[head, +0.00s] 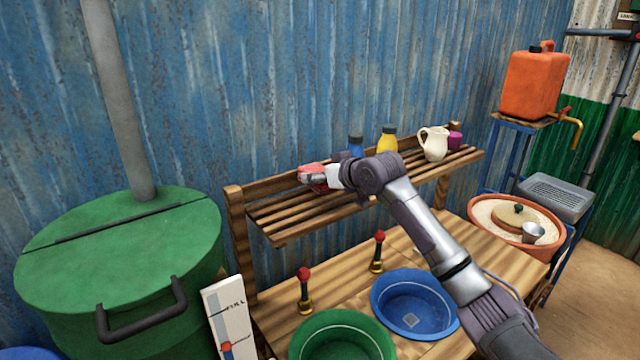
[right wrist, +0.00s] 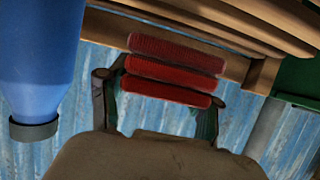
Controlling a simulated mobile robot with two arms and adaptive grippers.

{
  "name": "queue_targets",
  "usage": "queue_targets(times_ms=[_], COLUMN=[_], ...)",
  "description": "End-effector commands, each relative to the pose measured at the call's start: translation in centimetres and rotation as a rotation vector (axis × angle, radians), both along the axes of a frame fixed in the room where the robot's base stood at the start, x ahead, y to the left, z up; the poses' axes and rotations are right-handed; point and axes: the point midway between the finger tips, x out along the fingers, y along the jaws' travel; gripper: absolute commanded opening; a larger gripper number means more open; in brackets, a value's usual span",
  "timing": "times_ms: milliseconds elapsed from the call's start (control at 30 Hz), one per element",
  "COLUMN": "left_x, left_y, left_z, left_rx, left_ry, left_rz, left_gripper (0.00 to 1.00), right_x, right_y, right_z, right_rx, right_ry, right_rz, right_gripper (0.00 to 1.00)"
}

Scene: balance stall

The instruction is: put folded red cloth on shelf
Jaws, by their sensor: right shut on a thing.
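The folded red cloth (head: 311,172) is at the left part of the slatted wooden shelf (head: 290,212) in the head view. In the right wrist view the cloth (right wrist: 172,68) shows as stacked red layers between the two fingers. My right gripper (head: 321,178) is shut on the cloth; it also shows in the right wrist view (right wrist: 160,88). The cloth is over the shelf slats, close to the back rail. I cannot tell whether it touches the slats. My left gripper is not in view.
A blue bottle (head: 356,144), a yellow bottle (head: 388,139), a white pitcher (head: 433,145) and a purple cup (head: 455,141) stand on the shelf's right part. Below are a green basin (head: 340,318), a blue basin (head: 385,298) and two red-knobbed taps. The shelf's left end is bare.

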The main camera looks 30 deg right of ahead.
Motion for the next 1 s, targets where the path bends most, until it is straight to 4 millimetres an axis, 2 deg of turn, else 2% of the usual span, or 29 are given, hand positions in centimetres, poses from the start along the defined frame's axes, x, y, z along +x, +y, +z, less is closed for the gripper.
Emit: queue_targets(times_ms=[33, 100, 200, 400, 600, 767, 800, 933, 1000], left_x=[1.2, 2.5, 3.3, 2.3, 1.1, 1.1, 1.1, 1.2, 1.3], left_y=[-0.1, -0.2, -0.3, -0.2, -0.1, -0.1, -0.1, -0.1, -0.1], left_z=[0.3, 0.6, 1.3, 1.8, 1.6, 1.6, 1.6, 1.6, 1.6], left_rx=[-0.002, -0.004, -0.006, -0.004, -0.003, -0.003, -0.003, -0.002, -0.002], left_ry=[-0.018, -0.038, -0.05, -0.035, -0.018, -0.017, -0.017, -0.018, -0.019], left_rz=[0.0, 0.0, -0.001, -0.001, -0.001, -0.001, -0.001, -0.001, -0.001], left_gripper=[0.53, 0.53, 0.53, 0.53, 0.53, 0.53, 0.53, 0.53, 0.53], right_x=[0.3, 0.4, 0.3, 0.3, 0.3, 0.3, 0.3, 0.3, 0.3], right_y=[0.2, 0.3, 0.3, 0.2, 0.2, 0.2, 0.2, 0.2, 0.2], right_z=[-0.1, -0.5, -1.9, -4.2, -4.3, -4.6, -4.7, -4.6, -4.6], right_rx=[0.0, -0.001, -0.001, 0.001, 0.0, 0.0, -0.001, -0.001, -0.001], right_ry=[-0.001, 0.001, 0.005, 0.0, -0.001, 0.0, 0.001, 0.001, 0.001], right_rz=[0.0, -0.001, -0.001, -0.001, -0.001, -0.001, -0.001, -0.001, -0.001], right_gripper=[0.1, 0.1, 0.1, 0.1, 0.1, 0.1, 0.67, 0.88, 0.89])
